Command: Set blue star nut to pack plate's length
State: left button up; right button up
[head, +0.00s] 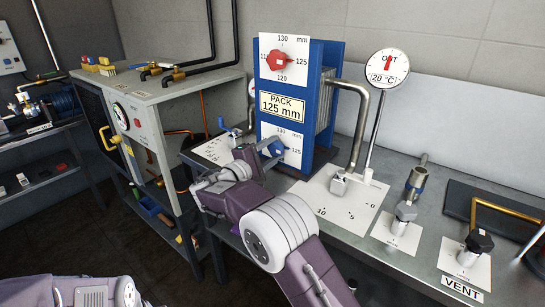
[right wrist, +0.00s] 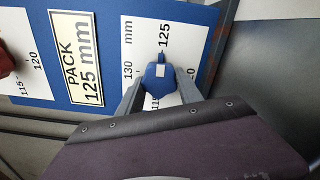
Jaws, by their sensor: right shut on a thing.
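The blue star nut (head: 277,148) sits on the lower white dial (head: 290,136) of the blue plate pack. In the right wrist view, the blue nut (right wrist: 154,78) is between the two fingers of my right gripper (right wrist: 158,88), which is shut on it. Its pointed tip faces the 125 mark on the dial (right wrist: 176,38). The yellow pack plate (head: 283,105) reads "PACK 125 mm", and this plate (right wrist: 77,58) is also legible in the right wrist view. My right gripper (head: 268,150) reaches the lower dial from the front. My left gripper is out of view.
A red star nut (head: 278,61) is on the upper dial. A pipe (head: 360,125) and a round thermometer dial (head: 387,67) stand right of the pack. A grey cabinet (head: 155,120) stands left.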

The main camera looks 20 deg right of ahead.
dwell(0.3)
jog(key=o, duration=1.4)
jog(key=shift+c, duration=0.2)
jog(key=shift+a, duration=0.1)
jog(key=p+v, duration=0.1)
jog(key=v, duration=0.8)
jog(key=shift+f, duration=0.1)
